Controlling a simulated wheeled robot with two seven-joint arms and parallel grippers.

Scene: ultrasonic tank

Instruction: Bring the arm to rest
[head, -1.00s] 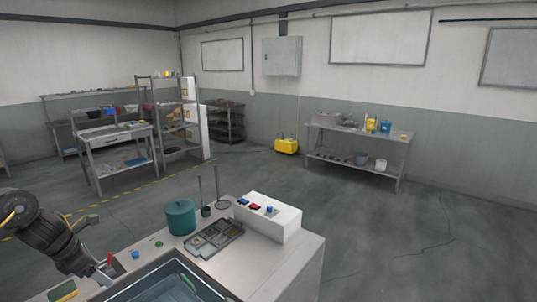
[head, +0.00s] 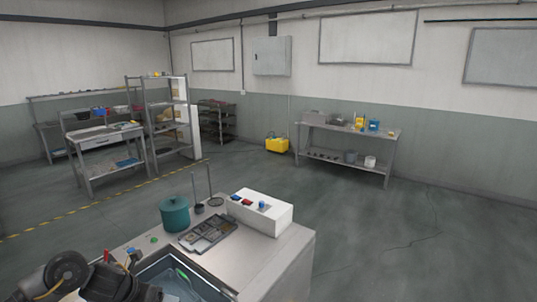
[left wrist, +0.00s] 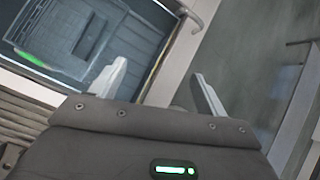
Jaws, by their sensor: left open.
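My left arm (head: 110,280) comes in low at the left of the head view, over the near-left side of the tank. Its fingertips are not clear there. In the left wrist view my left gripper (left wrist: 160,82) is open, its two pale fingers apart with nothing between them. Beyond the fingers the tank (left wrist: 150,72) shows its rim, with a basket-like grid (left wrist: 70,35) and a bright green strip (left wrist: 36,58) inside. In the head view the tank (head: 226,291) is cut off by the bottom edge. My right gripper is not in view.
On the bench (head: 262,252) stand a teal pot (head: 174,214), a grey compartment tray (head: 207,234) and a white box with buttons (head: 262,214). A red upright item (head: 106,256) is close to my left arm. The floor (head: 390,230) to the right is clear.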

